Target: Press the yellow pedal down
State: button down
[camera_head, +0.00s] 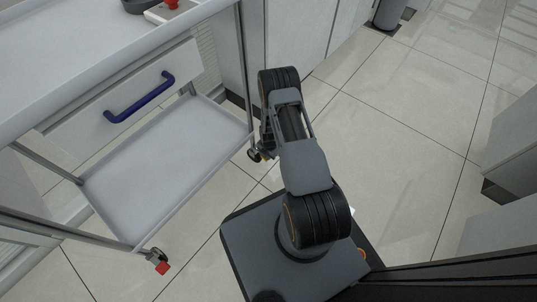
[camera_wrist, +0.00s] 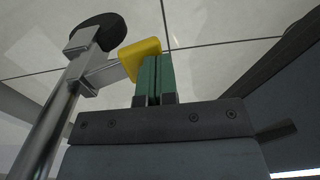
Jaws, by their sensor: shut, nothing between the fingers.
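The yellow pedal (camera_wrist: 140,58) is a rounded block on a caster of the cart, in the upper middle of the wrist view. My gripper (camera_wrist: 157,60) is shut and empty, its green fingers side by side. The fingertips overlap the lower right edge of the pedal in the picture. I cannot tell whether they touch it or are just above it. In the head view, my arm hides the gripper and most of the far-side caster (camera_head: 254,155); the pedal cannot be made out clearly there.
The white cart has a lower shelf (camera_head: 165,185), a drawer with a blue handle (camera_head: 139,97) and a near caster with a red pedal (camera_head: 162,267). The dark caster wheel (camera_wrist: 97,32) and cart leg (camera_wrist: 45,135) stand left of my fingers. Tiled floor (camera_head: 400,130) is clear on the right.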

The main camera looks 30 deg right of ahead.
jog(key=shift+f+b, duration=0.45)
jog(key=shift+f, duration=0.35)
jog(key=s+d+r+p, duration=0.1)
jog(key=s+r+p, duration=0.2)
jog(key=r, duration=0.3)
jog(key=s+d+r+p, duration=0.1)
jog(key=s+r+p, duration=0.2)
jog(key=r, duration=0.3)
jog(key=shift+d+r+p, duration=0.3)
jog(key=shift+d+p, duration=0.1)
jog(key=shift+p, duration=0.35)
